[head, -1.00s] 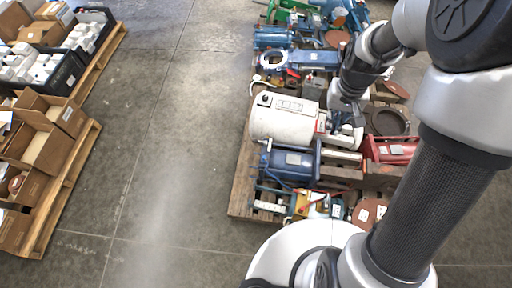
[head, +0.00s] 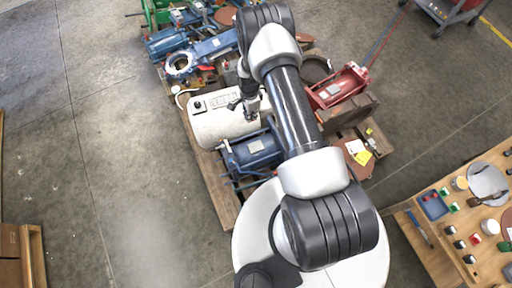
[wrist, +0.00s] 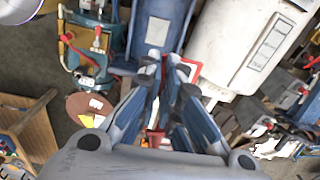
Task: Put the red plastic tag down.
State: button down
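My gripper (wrist: 168,62) shows in the wrist view with its two fingers close together. A thin red piece, the red plastic tag (wrist: 194,68), shows at the fingertips, mostly hidden behind them; the fingers appear shut on it. In the head view my gripper (head: 246,108) is over the pallet load, by the white tank (head: 215,122) and the blue motor (head: 254,150). The tag is too small to make out there. The white tank (wrist: 245,40) and a blue housing (wrist: 158,30) lie beyond the fingertips in the wrist view.
A wooden table (head: 425,262) with a blue tray (head: 433,206) and small items stands at the lower right. A cart (head: 445,12) is at the top right. Open floor lies left.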

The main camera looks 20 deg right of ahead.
notch_tip(320, 180, down, 10)
jog(key=s+d+m, duration=0.2)
jog(key=m, duration=0.2)
jog(key=b, duration=0.7)
send_over(256, 149)
notch_tip(256, 149, down, 15)
jog(key=shift+f, duration=0.1)
notch_tip(256, 149, down, 4)
jog(key=shift+f+b, duration=0.15)
jog(key=shift+b, duration=0.85)
jog(key=c, duration=2.3)
grip_release()
jog(key=o, duration=0.5)
